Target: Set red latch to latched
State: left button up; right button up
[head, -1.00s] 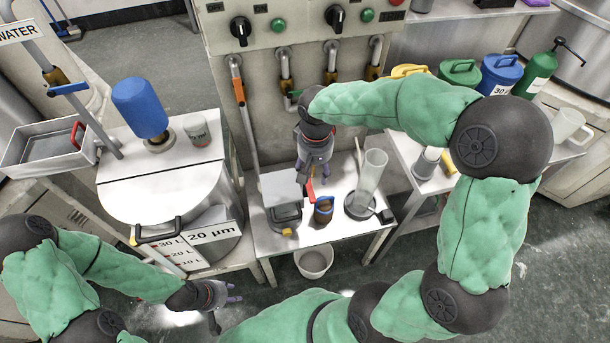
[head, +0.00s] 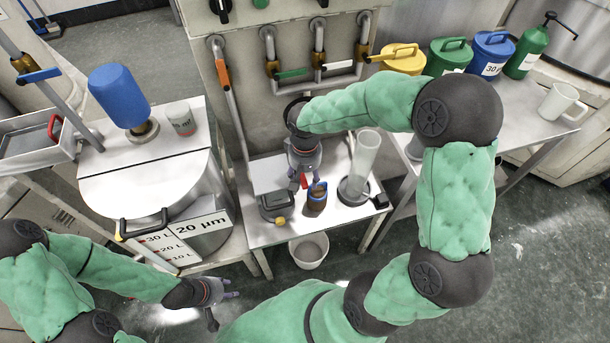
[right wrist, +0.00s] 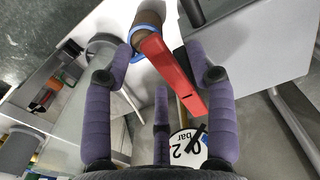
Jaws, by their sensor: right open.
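The red latch (right wrist: 178,80) is a flat red bar in the right wrist view. In the head view the red latch (head: 305,181) shows small, just under my right gripper (head: 303,180), above the small white table. The gripper hides part of it. Whether any finger touches the latch cannot be told. My left gripper (head: 225,305) is low at the left with its fingers spread, apart from everything.
A blue-rimmed brown cup (head: 317,197) and a clear cylinder (head: 364,157) stand close to the right gripper. A round gauge (right wrist: 188,145) shows below the latch. A large metal drum (head: 150,190) stands left; a bucket (head: 309,251) sits on the floor.

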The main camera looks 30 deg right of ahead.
grip_shut()
dwell(0.3)
jog(key=w+d+n+p, duration=0.4)
jog(key=d+n+p, duration=0.2)
jog(key=n+p, duration=0.8)
jog(key=shift+w+n, duration=0.25)
jog(key=shift+n, duration=1.45)
jog(key=shift+d, duration=0.1)
